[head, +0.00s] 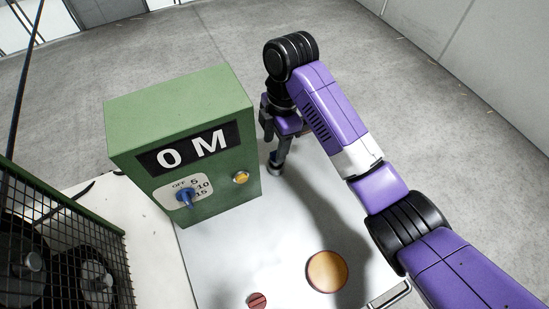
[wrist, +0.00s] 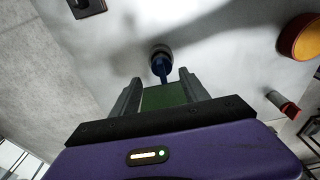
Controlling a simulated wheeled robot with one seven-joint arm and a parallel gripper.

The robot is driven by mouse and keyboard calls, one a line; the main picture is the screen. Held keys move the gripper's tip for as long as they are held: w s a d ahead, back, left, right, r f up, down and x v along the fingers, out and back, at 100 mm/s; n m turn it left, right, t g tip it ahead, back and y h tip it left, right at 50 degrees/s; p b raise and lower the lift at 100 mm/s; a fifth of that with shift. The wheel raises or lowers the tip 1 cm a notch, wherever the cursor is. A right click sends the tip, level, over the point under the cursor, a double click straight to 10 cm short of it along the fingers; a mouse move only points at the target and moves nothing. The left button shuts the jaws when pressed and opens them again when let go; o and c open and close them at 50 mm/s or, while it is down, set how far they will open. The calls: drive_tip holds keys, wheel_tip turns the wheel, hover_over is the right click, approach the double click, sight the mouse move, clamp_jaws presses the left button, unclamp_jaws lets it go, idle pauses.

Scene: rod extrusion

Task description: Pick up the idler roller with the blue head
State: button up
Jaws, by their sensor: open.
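The idler roller with the blue head (wrist: 159,68) shows in the wrist view just beyond and between my fingertips, its blue part toward me and its dark grey end on the white tabletop. In the head view only a small grey part of the roller (head: 274,167) shows below my fingers. My gripper (head: 280,148) is over the table beside the green box, pointing down. In the wrist view my gripper (wrist: 160,79) is open, one finger on each side of the roller's line. I cannot tell whether the fingers touch it.
The green control box (head: 182,147) with a blue knob stands close left of my gripper. A red-headed roller (head: 257,300) and an orange disc (head: 327,271) are on the white table (head: 235,250) toward the front. A mesh guard (head: 70,245) is at lower left.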

drive_tip(key=f, duration=0.1)
drive_tip(key=f+p, duration=0.1)
drive_tip(key=f, duration=0.1)
drive_tip(key=shift+s+d+f, duration=0.2)
drive_tip(key=shift+f, duration=0.7)
drive_tip(key=shift+c, duration=0.4)
clamp_jaws()
